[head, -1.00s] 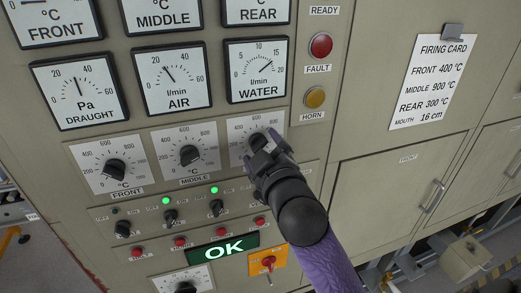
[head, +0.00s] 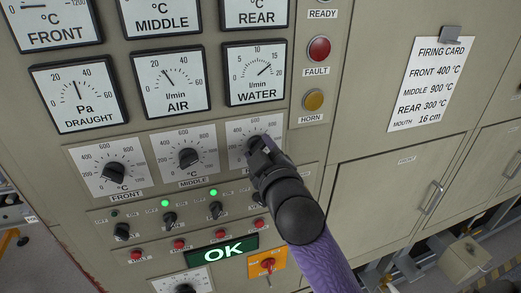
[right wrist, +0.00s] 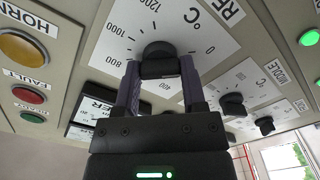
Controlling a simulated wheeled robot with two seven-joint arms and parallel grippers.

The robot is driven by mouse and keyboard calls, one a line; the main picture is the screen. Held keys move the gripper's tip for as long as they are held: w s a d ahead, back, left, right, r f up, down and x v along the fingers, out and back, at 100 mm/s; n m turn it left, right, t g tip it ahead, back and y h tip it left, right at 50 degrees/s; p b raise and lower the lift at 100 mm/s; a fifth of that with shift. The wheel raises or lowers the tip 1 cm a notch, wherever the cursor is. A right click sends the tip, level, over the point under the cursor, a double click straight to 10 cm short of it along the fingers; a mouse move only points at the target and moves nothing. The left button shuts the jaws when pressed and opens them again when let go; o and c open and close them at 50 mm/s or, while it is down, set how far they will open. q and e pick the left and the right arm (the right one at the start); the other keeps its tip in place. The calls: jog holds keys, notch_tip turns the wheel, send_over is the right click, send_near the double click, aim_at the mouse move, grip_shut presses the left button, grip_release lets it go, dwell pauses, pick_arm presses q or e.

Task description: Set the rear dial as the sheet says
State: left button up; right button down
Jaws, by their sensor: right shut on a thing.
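The rear dial (head: 270,124) is the rightmost of three temperature dials in a row, with a white scale plate. My right gripper (head: 261,152) reaches it from below right and hides much of its scale. In the right wrist view the two fingers (right wrist: 160,72) are closed on opposite sides of the black rear knob (right wrist: 158,50). Its pointer cannot be read clearly. The firing card (head: 433,82) at the upper right reads front 400 °C, middle 900 °C, rear 300 °C, mouth 16 cm. My left gripper is out of view.
The front dial (head: 112,172) and middle dial (head: 187,157) stand left of it. Below are small switches, red buttons (head: 179,244), a green OK display (head: 222,250) and a red-and-yellow switch (head: 267,263). The fault (head: 319,49) and horn (head: 313,99) buttons are above right.

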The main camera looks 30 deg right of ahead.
jog(key=shift+m+p, duration=4)
jog(key=shift+m, duration=2.5)
jog(key=shift+c, duration=0.8)
grip_release()
